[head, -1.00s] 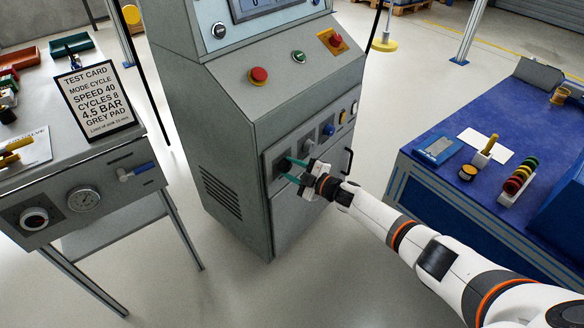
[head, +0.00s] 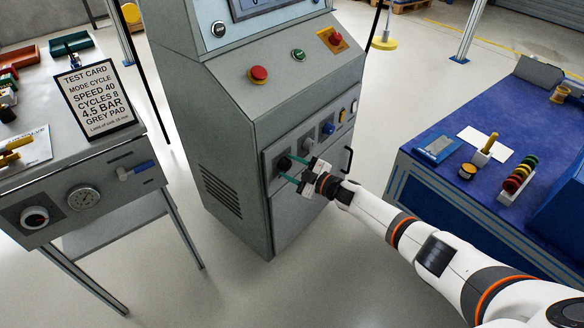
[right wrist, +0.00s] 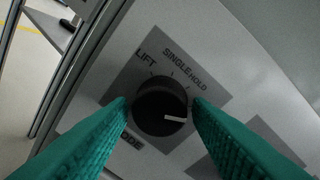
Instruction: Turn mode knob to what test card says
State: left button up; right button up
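The test card (head: 95,98) stands on the left bench and reads MODE CYCLE, SPEED 40, CYCLES 8, 4.5 BAR, GREY PAD. The black mode knob (head: 284,164) is the leftmost on the machine's lower front panel. In the right wrist view the knob (right wrist: 158,100) has a white pointer line towards the picture's right. LIFT, SINGLE and HOLD are legible around it; CYCLE is not visible. My right gripper (head: 287,168) is open, its green fingers on either side of the knob's front, with a gap at the left finger. Contact at the right finger is unclear. My left gripper is out of view.
More controls (head: 328,128) sit right of the knob on the panel. A red button (head: 258,75) and a green button (head: 299,56) are on the slope above. The blue table (head: 418,176) stands right of my arm. The floor between is clear.

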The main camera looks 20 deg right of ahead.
jog(key=shift+o, duration=1)
jog(key=shift+s+d, duration=0.1)
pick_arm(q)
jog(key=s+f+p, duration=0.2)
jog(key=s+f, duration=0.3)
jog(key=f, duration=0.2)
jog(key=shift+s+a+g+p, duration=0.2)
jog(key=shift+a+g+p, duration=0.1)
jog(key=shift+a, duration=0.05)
pick_arm(e)
jog(key=f+v, duration=0.1)
jog(key=v, duration=1)
jog(key=shift+s+d+r, duration=0.15)
jog(key=shift+s+r, duration=0.2)
jog(key=shift+r, duration=0.15)
